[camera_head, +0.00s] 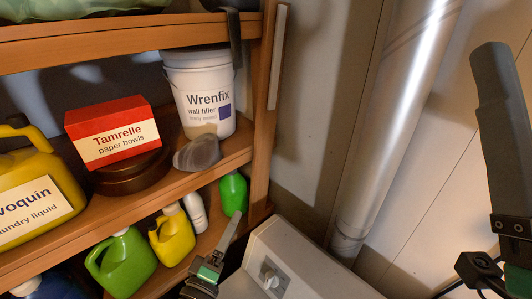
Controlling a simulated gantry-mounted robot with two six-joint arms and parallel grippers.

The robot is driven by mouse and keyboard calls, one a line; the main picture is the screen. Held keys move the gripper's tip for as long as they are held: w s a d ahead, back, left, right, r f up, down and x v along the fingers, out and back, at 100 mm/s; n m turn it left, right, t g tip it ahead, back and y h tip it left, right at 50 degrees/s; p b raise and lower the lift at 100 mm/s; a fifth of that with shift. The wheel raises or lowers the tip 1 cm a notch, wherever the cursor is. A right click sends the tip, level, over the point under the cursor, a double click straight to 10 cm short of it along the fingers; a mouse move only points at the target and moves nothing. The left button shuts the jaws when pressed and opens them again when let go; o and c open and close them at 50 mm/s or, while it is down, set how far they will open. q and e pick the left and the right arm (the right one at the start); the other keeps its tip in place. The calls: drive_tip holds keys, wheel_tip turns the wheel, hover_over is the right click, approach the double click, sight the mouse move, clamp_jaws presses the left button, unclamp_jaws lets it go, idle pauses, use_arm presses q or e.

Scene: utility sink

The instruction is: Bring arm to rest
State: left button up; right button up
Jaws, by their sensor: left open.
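My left gripper (232,232) is at the bottom middle of the head view, in front of the lower shelf and beside a pale box-shaped appliance. It is open, and no object shows in it. Part of my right gripper (505,130) shows large and close at the right edge. The rest of it is cut off by the frame, so its opening is hidden.
A wooden shelf unit (262,130) holds a white Wrenfix bucket (190,75), a red Tamrelle box (112,130) and yellow jug (35,190). Below are green (125,262) and yellow (172,238) bottles. A pale appliance (285,262) and silver pipe (390,120) stand right.

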use_arm(q)
drive_tip(key=s+a+r+m+t, duration=0.2)
drive_tip(key=r, duration=0.8)
drive_tip(key=s+a+r+m+t, duration=0.2)
drive_tip(key=s+r, duration=0.1)
drive_tip(key=r, duration=0.7)
drive_tip(key=s+a+r+m+t, duration=0.1)
drive_tip(key=s+r+m+t, duration=0.1)
drive_tip(key=r, duration=0.8)
drive_tip(key=s+a+r+m+t+y, duration=0.1)
drive_tip(key=s+a+r+m+y, duration=0.1)
drive_tip(key=s+r, duration=0.2)
drive_tip(key=s+a+r+m+t+y, duration=0.2)
drive_tip(key=s+r+m, duration=0.1)
drive_tip(key=s+r, duration=0.2)
drive_tip(key=shift+s+a+m+y, duration=0.3)
drive_tip(key=shift+s+a, duration=0.1)
drive_tip(key=shift+s, duration=0.7)
